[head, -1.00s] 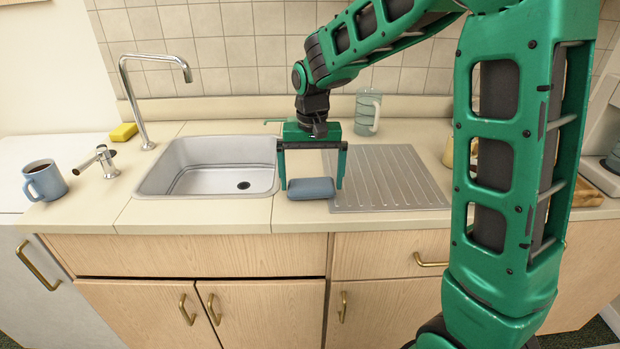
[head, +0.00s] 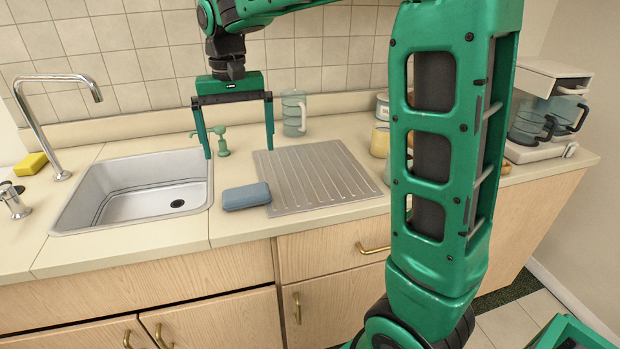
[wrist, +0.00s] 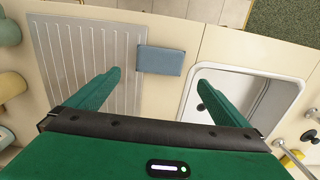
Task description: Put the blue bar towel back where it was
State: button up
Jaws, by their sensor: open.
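The blue bar towel (head: 246,196) is a folded, flat block on the counter near the front edge. It lies between the sink (head: 140,190) and the ridged metal drainboard (head: 315,178), at or slightly over the drainboard's left edge. It also shows in the wrist view (wrist: 160,60), beyond the fingertips and between them. My gripper (head: 239,152) is open and empty, raised above the counter behind the towel. Its fingers are apart from the towel.
A green soap dispenser (head: 220,141) and a glass mug (head: 294,113) stand at the back. A faucet (head: 50,110) and a yellow sponge (head: 31,164) are at left. Jars (head: 380,139) and a coffee maker (head: 545,115) are at right. Counter in front of the drainboard is narrow.

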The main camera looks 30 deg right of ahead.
jog(key=s+d+f+m, duration=0.1)
jog(key=s+d+f, duration=0.1)
jog(key=s+d, duration=0.55)
jog(key=s+d+f+m, duration=0.1)
jog(key=s+d+f, duration=0.1)
jog(key=s+d, duration=0.55)
jog(key=s+d+f, duration=0.1)
jog(key=s+f, duration=0.2)
jog(key=s, duration=0.5)
jog(key=s+d+f, duration=0.1)
jog(key=s+f, duration=0.2)
jog(key=s, duration=0.5)
jog(key=shift+s+d+m, duration=0.15)
jog(key=shift+d+m, duration=0.1)
jog(key=shift+m, duration=0.15)
jog(key=shift+f, duration=0.1)
